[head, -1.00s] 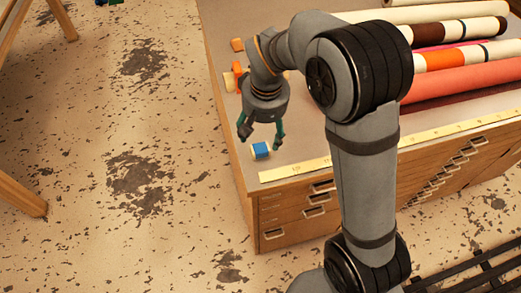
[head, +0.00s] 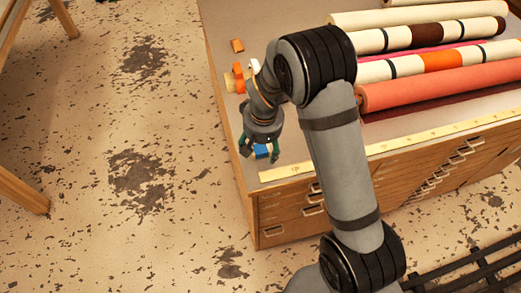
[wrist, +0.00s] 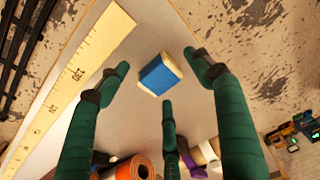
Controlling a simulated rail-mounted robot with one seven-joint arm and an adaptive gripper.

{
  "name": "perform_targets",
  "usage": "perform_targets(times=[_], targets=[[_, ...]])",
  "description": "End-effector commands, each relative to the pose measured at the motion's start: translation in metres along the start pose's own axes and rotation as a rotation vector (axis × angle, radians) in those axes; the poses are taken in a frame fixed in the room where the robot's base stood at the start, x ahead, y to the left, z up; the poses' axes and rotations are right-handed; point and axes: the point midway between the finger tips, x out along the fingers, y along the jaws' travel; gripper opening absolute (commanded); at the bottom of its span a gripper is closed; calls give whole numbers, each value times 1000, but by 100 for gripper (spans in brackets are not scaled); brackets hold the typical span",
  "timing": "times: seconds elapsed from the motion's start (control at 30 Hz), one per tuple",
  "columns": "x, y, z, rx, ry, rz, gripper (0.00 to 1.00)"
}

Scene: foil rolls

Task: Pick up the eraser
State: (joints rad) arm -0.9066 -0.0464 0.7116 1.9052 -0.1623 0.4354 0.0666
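The eraser (head: 261,152) has a blue sleeve and cream-white ends. It lies near the front left corner of the grey cabinet top. In the wrist view the eraser (wrist: 159,74) sits between the spread green fingers. My gripper (head: 259,148) is low over the eraser, pointing down, with its fingers around it in the head view. In the wrist view my gripper (wrist: 158,79) is open, with visible gaps between each fingertip and the eraser. Nothing is held.
A yellow ruler (head: 370,149) runs along the cabinet's front edge, right of the eraser. Rolls of coloured material (head: 440,78) lie at the right. The cabinet's left edge is close.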

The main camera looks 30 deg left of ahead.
Motion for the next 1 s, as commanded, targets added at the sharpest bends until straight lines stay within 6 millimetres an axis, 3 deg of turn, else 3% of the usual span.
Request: perform_targets(times=[1.0], targets=[[0, 0, 0, 0, 0, 0, 6]])
